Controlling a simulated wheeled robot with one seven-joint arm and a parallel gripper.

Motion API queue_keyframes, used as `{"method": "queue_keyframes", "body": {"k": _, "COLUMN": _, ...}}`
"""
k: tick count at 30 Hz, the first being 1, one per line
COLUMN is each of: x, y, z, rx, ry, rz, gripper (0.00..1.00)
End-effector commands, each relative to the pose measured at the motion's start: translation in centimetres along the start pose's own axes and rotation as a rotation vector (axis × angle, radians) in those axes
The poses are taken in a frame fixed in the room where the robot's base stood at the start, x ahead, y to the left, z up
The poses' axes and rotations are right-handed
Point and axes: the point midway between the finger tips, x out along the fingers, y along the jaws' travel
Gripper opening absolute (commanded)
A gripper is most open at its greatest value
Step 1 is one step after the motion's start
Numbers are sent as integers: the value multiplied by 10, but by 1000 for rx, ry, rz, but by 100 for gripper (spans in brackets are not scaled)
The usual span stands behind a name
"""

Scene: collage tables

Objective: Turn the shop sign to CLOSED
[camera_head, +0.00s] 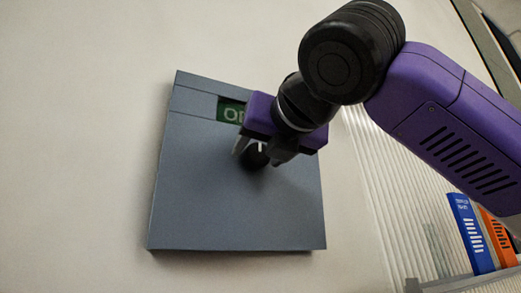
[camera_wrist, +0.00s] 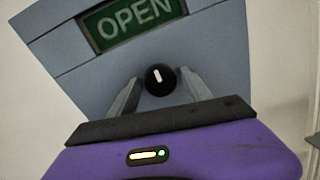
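The shop sign is a blue-grey panel (camera_head: 215,215) on the wall, also filling the upper part of the wrist view (camera_wrist: 215,50). Its green window (camera_wrist: 132,20) reads OPEN in the wrist view; in the head view my gripper covers part of the word. Below the window is a round black knob (camera_wrist: 160,79) with a white mark pointing roughly up in the wrist view. My gripper (camera_wrist: 160,88) is open, with one finger on each side of the knob and visible gaps between. In the head view my gripper (camera_head: 259,153) is in front of the knob (camera_head: 254,157).
Pale bare wall (camera_head: 80,130) surrounds the panel on the left and below. To the right, a ribbed translucent surface (camera_head: 385,190) and a shelf with blue (camera_head: 472,232) and orange (camera_head: 497,238) books or binders stand beyond my arm.

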Motion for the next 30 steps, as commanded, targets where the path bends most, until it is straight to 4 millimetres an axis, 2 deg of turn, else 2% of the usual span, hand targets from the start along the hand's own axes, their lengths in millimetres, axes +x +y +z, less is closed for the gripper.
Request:
{"method": "queue_keyframes", "body": {"k": 1, "x": 0, "y": 0, "z": 0, "rx": 0, "ry": 0, "rz": 0, "gripper": 45}}
{"method": "queue_keyframes", "body": {"k": 6, "x": 0, "y": 0, "z": 0, "rx": 0, "ry": 0, "rz": 0, "gripper": 11}}
{"method": "queue_keyframes", "body": {"k": 8, "x": 0, "y": 0, "z": 0, "rx": 0, "ry": 0, "rz": 0, "gripper": 2}}
{"method": "queue_keyframes", "body": {"k": 20, "x": 0, "y": 1, "z": 1, "rx": 89, "ry": 11, "rz": -1, "gripper": 2}}
{"method": "queue_keyframes", "body": {"k": 30, "x": 0, "y": 0, "z": 2, "rx": 365, "ry": 41, "rz": -6, "gripper": 2}}
